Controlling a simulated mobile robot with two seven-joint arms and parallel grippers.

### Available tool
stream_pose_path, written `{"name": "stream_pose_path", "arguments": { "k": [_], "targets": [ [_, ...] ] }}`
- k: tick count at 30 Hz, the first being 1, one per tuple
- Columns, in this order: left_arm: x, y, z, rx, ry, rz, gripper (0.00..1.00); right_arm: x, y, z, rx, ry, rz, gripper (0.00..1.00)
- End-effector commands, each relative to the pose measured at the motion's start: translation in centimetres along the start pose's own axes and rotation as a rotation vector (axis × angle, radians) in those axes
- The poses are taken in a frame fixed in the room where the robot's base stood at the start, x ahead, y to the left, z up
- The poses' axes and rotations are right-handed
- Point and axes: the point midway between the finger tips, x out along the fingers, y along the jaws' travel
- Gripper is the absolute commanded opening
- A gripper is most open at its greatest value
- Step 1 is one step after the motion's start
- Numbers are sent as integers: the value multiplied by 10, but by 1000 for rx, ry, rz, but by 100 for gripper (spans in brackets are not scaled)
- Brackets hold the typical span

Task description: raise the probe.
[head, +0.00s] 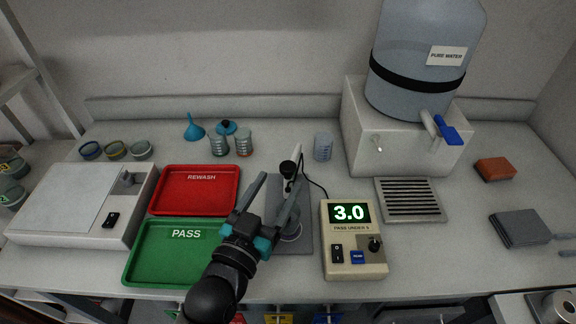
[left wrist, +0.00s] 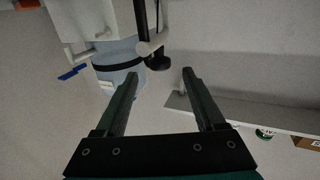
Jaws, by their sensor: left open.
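The probe stand (head: 302,236) stands left of the meter, its grey base partly hidden behind my left gripper. Its upper part (head: 294,155) is white with a black knob (head: 288,169), and a dark cable runs toward the meter. In the left wrist view a black post with a pale fitting and a black knob (left wrist: 158,63) shows beyond the fingers. My left gripper (head: 278,180) is open, its fingertips around the knob's height in the head view. In the wrist view the knob lies between the fingertips (left wrist: 160,72); contact is unclear. My right gripper is out of view.
The meter (head: 350,258) reads 3.0. A green PASS tray (head: 140,262) and red REWASH tray (head: 160,204) lie left. Beakers (head: 244,143) and a blue funnel (head: 194,130) stand behind. A water dispenser (head: 400,150) and drain grille (head: 432,213) are right.

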Motion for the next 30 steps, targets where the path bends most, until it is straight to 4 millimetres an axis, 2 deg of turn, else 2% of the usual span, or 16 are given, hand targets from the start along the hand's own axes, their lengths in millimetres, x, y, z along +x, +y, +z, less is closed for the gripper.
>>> {"name": "stream_pose_path", "arguments": {
  "k": [6, 12, 24, 25, 30],
  "targets": [
    [35, 0, 0, -1, 1, 1, 71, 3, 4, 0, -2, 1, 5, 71],
    [54, 0, 0, 0, 0, 0, 71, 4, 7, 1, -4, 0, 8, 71],
    [60, 0, 0, 0, -1, 0, 71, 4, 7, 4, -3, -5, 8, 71],
    [60, 0, 0, 0, -1, 0, 70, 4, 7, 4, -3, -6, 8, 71],
    [60, 0, 0, 0, -1, 0, 51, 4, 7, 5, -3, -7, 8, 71]
  ]
}}
